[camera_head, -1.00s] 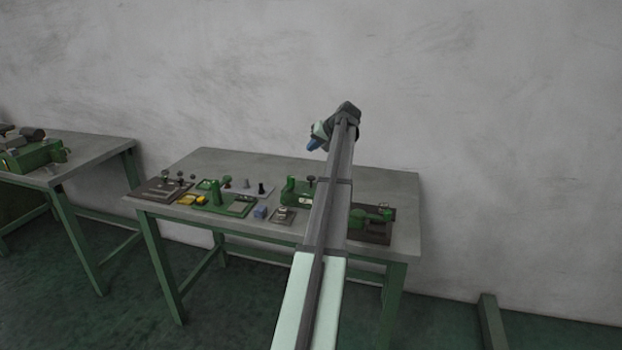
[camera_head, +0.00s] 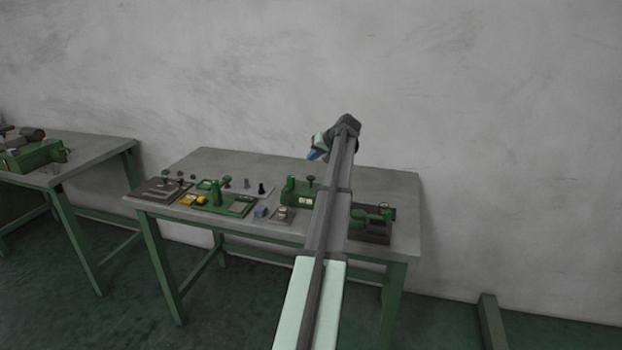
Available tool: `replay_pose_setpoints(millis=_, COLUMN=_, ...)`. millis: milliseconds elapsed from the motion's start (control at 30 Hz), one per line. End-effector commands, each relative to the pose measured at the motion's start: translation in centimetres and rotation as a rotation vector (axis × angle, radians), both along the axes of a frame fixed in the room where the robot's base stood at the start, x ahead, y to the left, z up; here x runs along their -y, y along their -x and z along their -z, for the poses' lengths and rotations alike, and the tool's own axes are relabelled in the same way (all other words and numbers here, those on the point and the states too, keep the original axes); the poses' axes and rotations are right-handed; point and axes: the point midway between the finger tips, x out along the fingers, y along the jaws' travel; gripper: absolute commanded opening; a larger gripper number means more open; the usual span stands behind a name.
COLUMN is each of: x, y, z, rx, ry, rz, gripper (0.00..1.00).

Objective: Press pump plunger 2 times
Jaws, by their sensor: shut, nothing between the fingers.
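A small green device (camera_head: 296,193) stands on the grey workbench (camera_head: 385,178), just left of my arm. A dark knob (camera_head: 310,179) on a stem stands at its right side and looks like the pump plunger, though the view is too small to be sure. My gripper (camera_head: 313,156) is shut and empty, with its blue tip pointing down and left. In the picture it is directly above the knob, with a visible gap between them. My arm hides part of the bench to the right of the device.
A green tray (camera_head: 238,207), yellow pieces (camera_head: 198,200), a blue block (camera_head: 261,212) and a small plate (camera_head: 283,216) lie left of my arm. A dark plate with knobs (camera_head: 160,190) is at the far left. Another green machine (camera_head: 371,217) stands at the right.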

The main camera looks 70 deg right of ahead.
Motion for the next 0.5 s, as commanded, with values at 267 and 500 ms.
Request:
replay_pose_setpoints(millis=267, x=0.0, y=0.0, z=3.4, rx=0.0, ry=-0.001, rz=0.001, gripper=0.0)
replay_pose_setpoints(millis=500, x=0.0, y=0.0, z=4.8, rx=0.0, ry=0.001, rz=0.0, gripper=0.0)
